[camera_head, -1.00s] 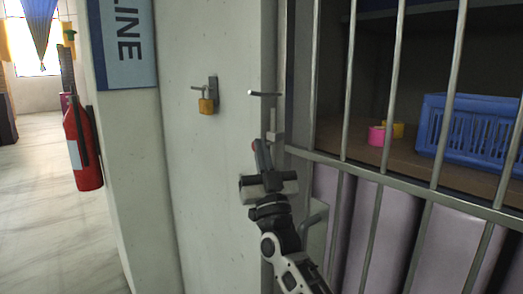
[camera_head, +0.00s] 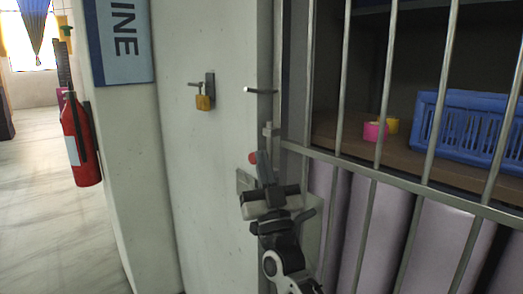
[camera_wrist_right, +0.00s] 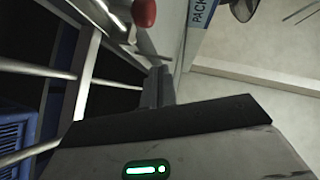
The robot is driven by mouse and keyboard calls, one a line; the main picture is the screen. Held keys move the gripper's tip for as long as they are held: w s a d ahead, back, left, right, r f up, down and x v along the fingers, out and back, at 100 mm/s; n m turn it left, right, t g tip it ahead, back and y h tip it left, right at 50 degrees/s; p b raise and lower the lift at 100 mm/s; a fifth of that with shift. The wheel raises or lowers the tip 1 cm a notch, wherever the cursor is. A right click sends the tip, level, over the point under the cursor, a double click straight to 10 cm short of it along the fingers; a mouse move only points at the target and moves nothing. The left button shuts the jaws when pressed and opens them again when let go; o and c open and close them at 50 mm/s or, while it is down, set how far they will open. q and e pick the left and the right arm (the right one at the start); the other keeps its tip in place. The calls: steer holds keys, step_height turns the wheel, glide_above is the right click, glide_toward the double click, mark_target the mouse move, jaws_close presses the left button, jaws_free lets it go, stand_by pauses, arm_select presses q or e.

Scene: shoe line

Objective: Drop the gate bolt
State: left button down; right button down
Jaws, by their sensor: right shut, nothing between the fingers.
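The barred gate (camera_head: 346,160) stands at the right beside a pale wall post. A short metal bolt handle (camera_head: 261,91) sticks out level at the gate's edge, above a small bracket (camera_head: 269,130). A red knob (camera_head: 252,157) sits lower on the post side and also shows at the top of the right wrist view (camera_wrist_right: 144,12). My right gripper (camera_head: 264,160) points up just right of the knob in the head view, below the handle. Its fingers are shut and empty; they also show in the wrist view (camera_wrist_right: 158,86). I cannot tell whether they touch the knob. My left gripper is not in view.
A yellow padlock (camera_head: 203,102) hangs on a wall hook left of the gate. A red fire extinguisher (camera_head: 80,140) is at the far left. Behind the bars are a blue crate (camera_head: 465,125) and a pink roll (camera_head: 374,131). Open floor lies left.

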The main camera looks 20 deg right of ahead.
steer(key=b+v, duration=0.1)
steer(key=v, duration=0.6)
steer(key=shift+w+f, duration=0.1)
steer(key=shift+f, duration=0.05)
steer(key=s+a+f+n+g+y, duration=0.1)
steer(key=s+f+g+y, duration=0.15)
steer(key=f, duration=0.55)
steer(key=s+a+f+n+g+y, duration=0.1)
steer(key=s+a+f+g, duration=0.2)
steer(key=f, duration=0.5)
steer(key=s+f+n+g+y, duration=0.1)
steer(key=s+f+g+y, duration=0.2)
steer(key=f, duration=0.4)
steer(key=s+f+g+h, duration=0.2)
steer(key=s+f+g, duration=0.6)
steer(key=s+f, duration=0.5)
steer(key=s, duration=0.2)
steer(key=shift+s+g, duration=0.25)
steer(key=shift+g, duration=0.1)
